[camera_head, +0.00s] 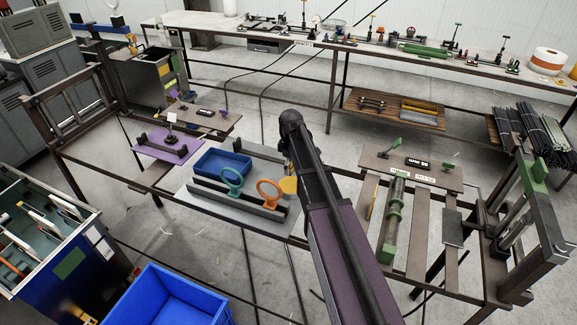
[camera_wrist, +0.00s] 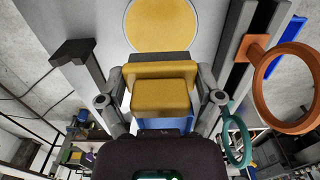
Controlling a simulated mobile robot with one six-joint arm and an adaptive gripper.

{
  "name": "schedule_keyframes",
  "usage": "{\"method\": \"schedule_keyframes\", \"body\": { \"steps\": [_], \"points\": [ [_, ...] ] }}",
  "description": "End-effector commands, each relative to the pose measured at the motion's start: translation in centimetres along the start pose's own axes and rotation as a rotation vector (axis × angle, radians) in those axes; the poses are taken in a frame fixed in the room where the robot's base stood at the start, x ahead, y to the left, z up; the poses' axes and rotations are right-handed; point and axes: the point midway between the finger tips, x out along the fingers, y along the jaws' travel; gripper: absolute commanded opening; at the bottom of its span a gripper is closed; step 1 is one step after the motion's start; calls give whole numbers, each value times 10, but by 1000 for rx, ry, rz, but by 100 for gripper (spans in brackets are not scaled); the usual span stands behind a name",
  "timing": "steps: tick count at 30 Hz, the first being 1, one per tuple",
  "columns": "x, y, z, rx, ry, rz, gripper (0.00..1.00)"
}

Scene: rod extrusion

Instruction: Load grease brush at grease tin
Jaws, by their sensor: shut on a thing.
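In the wrist view my gripper (camera_wrist: 160,92) is shut on a yellow block-shaped piece (camera_wrist: 163,97), which I take to be the grease brush. Its lower end and any bristles are hidden. A round yellow disc with a pale rim (camera_wrist: 160,24), apparently the grease tin, lies on the grey plate just beyond the held piece. I cannot tell whether they touch. In the head view my arm hides most of the gripper, and a yellow patch (camera_head: 289,186) shows beside it; I cannot tell whether it is brush or tin.
An orange ring (camera_head: 270,194) and a teal ring (camera_head: 231,181) stand on dark rails close by. A blue tray (camera_head: 222,161) lies behind them. A dark bracket (camera_wrist: 78,58) is near my gripper. A green-ended rod (camera_head: 392,220) lies on the bench to the right.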

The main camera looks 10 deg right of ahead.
Motion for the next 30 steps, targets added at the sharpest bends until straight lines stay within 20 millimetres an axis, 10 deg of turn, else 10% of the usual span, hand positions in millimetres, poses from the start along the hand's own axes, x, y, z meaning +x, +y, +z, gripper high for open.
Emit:
{"method": "schedule_keyframes", "body": {
  "steps": [30],
  "points": [
    [52,-1,-2,-2,0,0,46]
  ]
}}
